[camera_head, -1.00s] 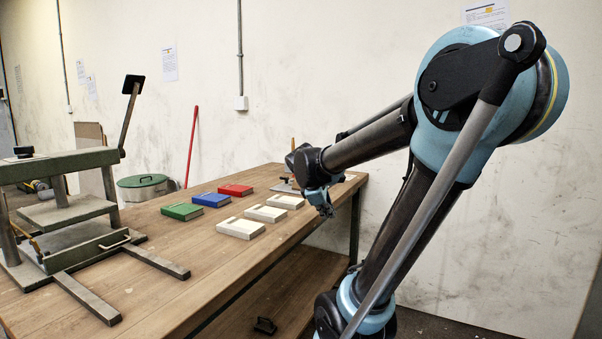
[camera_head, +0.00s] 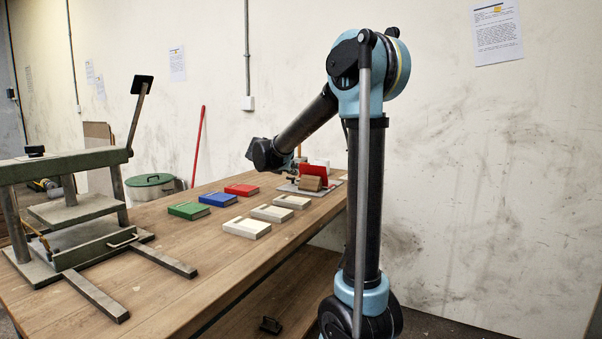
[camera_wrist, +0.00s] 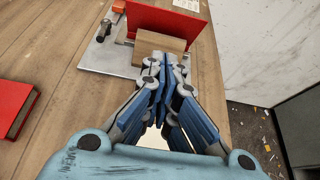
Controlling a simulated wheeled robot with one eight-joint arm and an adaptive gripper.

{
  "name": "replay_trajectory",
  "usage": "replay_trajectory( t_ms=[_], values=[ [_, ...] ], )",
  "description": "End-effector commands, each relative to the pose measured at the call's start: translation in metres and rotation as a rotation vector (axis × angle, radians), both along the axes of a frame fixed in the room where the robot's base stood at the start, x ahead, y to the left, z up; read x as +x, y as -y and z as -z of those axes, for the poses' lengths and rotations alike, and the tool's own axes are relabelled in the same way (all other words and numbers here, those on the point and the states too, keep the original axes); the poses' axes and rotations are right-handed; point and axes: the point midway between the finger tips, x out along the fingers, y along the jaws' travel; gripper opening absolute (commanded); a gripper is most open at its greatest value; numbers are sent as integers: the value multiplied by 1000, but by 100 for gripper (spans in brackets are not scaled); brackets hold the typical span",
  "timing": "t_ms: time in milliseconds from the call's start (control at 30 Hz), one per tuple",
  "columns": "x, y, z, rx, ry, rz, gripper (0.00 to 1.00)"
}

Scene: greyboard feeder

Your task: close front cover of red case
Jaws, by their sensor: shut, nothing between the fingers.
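The red case (camera_head: 314,171) is on a grey plate (camera_head: 331,187) at the far end of the table. Its red cover stands up steeply behind a brown block (camera_head: 310,183). In the wrist view the red cover (camera_wrist: 165,18) is at the top, with the brown block (camera_wrist: 155,45) just in front of it. My gripper (camera_wrist: 168,66) is shut and empty, its fingertips close to the block's near edge in the picture. I cannot tell whether they touch. In the head view my gripper's fingers are not clearly seen.
A red book (camera_head: 241,190) lies flat on the table, beside blue (camera_head: 217,199) and green (camera_head: 189,210) ones. Several white cases (camera_head: 247,228) lie nearer the front edge. A press (camera_head: 75,210) stands at left. A wall (camera_wrist: 240,50) is at right in the wrist view.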

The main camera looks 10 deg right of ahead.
Motion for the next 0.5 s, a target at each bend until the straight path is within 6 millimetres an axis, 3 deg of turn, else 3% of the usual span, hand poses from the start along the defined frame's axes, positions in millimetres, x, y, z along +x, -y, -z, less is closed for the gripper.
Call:
replay_trajectory(
  t_ms=[500],
  values=[
    [62, 47, 36, 4, 0, 5, 0]
  ],
)
